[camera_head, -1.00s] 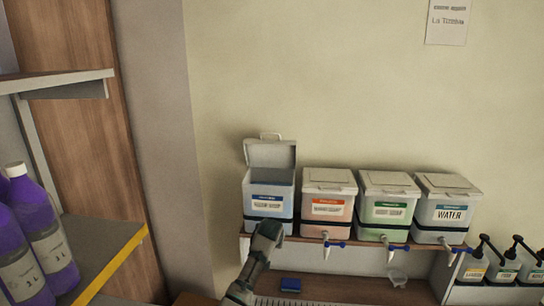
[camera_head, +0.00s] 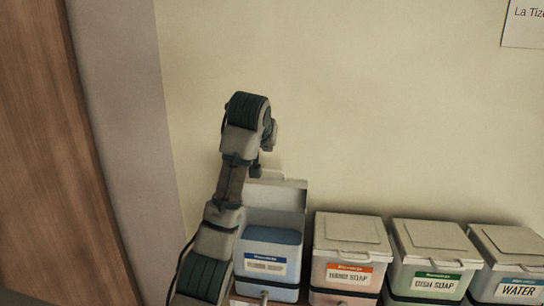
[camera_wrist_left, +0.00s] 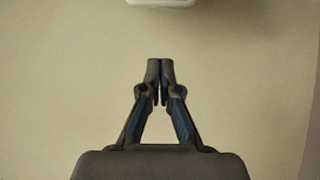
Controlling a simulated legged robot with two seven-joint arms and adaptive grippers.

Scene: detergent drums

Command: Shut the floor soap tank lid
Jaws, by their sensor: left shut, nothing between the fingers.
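The floor soap tank (camera_head: 267,262) is the leftmost of the row, with a blue-banded label too blurred to read surely. Its pale lid (camera_head: 285,196) stands open, upright at the back by the wall, with a handle on its upper edge. Blue shows inside the tank's open top. My left arm rises in front of the tank's left side, and my left gripper (camera_head: 256,168) points down close to the lid's upper edge; contact cannot be told. In the left wrist view the left gripper (camera_wrist_left: 160,66) is shut and empty before the wall. My right gripper is not in view.
The hand soap tank (camera_head: 350,258), dish soap tank (camera_head: 433,260) and water tank (camera_head: 510,265) stand to the right with lids shut. A pale object (camera_wrist_left: 162,3) shows at the top of the wrist view. The wall above the tanks is clear apart from a notice (camera_head: 525,25).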

